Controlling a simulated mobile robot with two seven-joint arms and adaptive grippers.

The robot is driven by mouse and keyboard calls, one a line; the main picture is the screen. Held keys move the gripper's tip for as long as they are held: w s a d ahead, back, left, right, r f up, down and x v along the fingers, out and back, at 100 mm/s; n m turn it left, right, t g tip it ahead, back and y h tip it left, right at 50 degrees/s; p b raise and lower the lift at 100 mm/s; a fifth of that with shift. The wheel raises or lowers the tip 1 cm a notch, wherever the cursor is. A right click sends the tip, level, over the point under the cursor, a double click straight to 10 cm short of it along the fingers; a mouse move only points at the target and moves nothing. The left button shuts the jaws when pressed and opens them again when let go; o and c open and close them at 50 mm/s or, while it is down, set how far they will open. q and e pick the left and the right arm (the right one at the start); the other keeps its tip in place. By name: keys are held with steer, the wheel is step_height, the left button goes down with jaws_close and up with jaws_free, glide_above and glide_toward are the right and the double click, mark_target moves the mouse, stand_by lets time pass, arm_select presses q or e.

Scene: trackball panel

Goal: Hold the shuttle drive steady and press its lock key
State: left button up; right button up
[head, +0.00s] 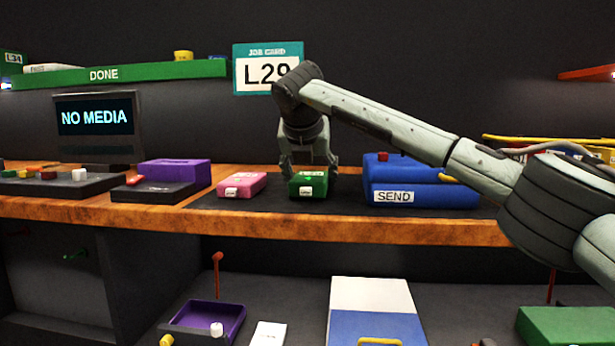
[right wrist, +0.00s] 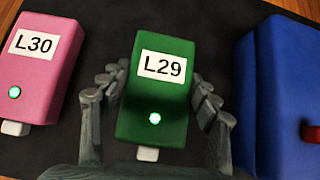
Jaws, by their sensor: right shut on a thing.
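My right gripper (head: 308,168) reaches down from above and is shut on a green box labelled L29 (head: 307,186). In the right wrist view its fingers stand on both sides of the green box (right wrist: 158,95), which shows a lit green lamp and a white tab at its near end. The box is on the dark mat. No label marks which unit is the shuttle drive. My left gripper is not in view.
A pink box labelled L30 (right wrist: 40,65) lies left of the green one. A blue SEND container (head: 425,182) stands close on the right. A NO MEDIA screen (head: 97,122), a black key panel (head: 55,183) and an L29 job card (head: 267,70) are behind or left.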

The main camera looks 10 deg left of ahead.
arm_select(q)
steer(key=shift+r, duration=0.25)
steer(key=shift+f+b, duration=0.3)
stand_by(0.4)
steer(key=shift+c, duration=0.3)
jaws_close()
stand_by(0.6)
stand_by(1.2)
